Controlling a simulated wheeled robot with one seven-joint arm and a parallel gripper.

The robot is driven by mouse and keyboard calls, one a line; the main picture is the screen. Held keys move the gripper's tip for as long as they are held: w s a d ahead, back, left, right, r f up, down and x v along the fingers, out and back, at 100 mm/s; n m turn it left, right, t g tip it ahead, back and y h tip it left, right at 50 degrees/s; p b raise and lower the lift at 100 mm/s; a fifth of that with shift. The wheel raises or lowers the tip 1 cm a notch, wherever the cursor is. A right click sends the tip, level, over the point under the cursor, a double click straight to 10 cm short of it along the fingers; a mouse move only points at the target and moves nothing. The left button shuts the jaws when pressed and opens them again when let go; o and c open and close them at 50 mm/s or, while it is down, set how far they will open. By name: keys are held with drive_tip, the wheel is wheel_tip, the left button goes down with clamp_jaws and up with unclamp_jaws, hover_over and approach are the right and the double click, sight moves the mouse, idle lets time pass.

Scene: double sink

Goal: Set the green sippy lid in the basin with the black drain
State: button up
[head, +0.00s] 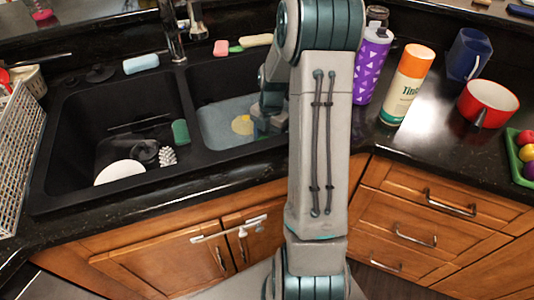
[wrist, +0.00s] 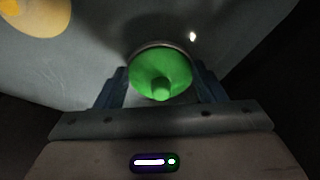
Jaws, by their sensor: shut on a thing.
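The green sippy lid (wrist: 150,72) is in the wrist view with its spout towards the camera. It sits between the two fingers of my gripper (wrist: 160,80), which is shut on it. In the head view my gripper (head: 264,120) is low in the right basin, partly hidden by my arm; the lid cannot be made out there. The right basin (head: 222,122) has a light grey-blue floor. The left basin (head: 85,140) is black inside, with a round black piece (head: 145,152) on its floor that looks like the drain.
The left basin holds a white plate (head: 119,172), a brush (head: 167,156) and a green sponge (head: 180,132). A yellow item (head: 242,125) lies in the right basin. A divider (head: 188,110) separates the basins. A faucet (head: 172,35) stands behind; a purple tumbler (head: 372,65) and spray can (head: 407,85) stand right.

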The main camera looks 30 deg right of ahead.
drive_tip(key=shift+f, duration=2.9)
drive_tip(key=shift+f, duration=0.2)
drive_tip(key=o, duration=1)
drive_tip(key=shift+c, duration=0.2)
drive_tip(key=r, duration=0.4)
drive_tip(key=d+r, duration=0.1)
drive_tip(key=r, duration=0.7)
drive_tip(key=shift+w+d+r, duration=0.15)
drive_tip(key=shift+w+d, duration=0.05)
drive_tip(key=shift+w, duration=0.15)
